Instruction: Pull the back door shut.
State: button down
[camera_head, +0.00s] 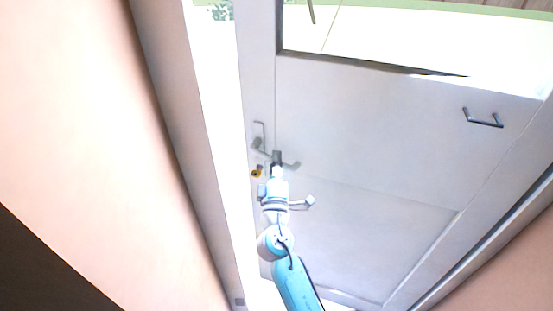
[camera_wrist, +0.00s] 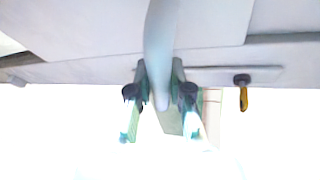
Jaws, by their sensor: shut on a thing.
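The white back door (camera_head: 350,140) stands ajar, with a bright gap between its left edge and the frame in the head view. Its grey lever handle (camera_head: 293,165) sits near that edge, on a long plate (camera_head: 259,130). My gripper (camera_head: 277,160) is at the handle, shut on it. In the wrist view, the pale lever (camera_wrist: 160,45) runs between the two fingers of my gripper (camera_wrist: 161,98). The fingers hide part of the lever. A key with a yellow tag (camera_head: 257,173) hangs at the plate; it also shows in the wrist view (camera_wrist: 243,95).
A door frame post (camera_head: 180,120) stands left of the gap, beside a pale plaster wall (camera_head: 80,110). A window pane (camera_head: 400,35) fills the upper door. A dark bar handle (camera_head: 483,120) is on the door's right part. Bright outdoors shows through the gap.

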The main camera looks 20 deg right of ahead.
jog(key=shift+w+a+f+m+h, duration=0.15)
jog(key=shift+f+m+h, duration=0.25)
jog(key=shift+m, duration=0.45)
jog(key=shift+w+a+f+m+h, duration=0.1)
jog(key=shift+f+m+h, duration=0.3)
jog(key=shift+m, duration=0.4)
jog(key=shift+w+a+f+m+h, duration=0.15)
jog(key=shift+f+m+h, duration=0.25)
jog(key=shift+m, duration=0.45)
jog(key=shift+s, duration=0.1)
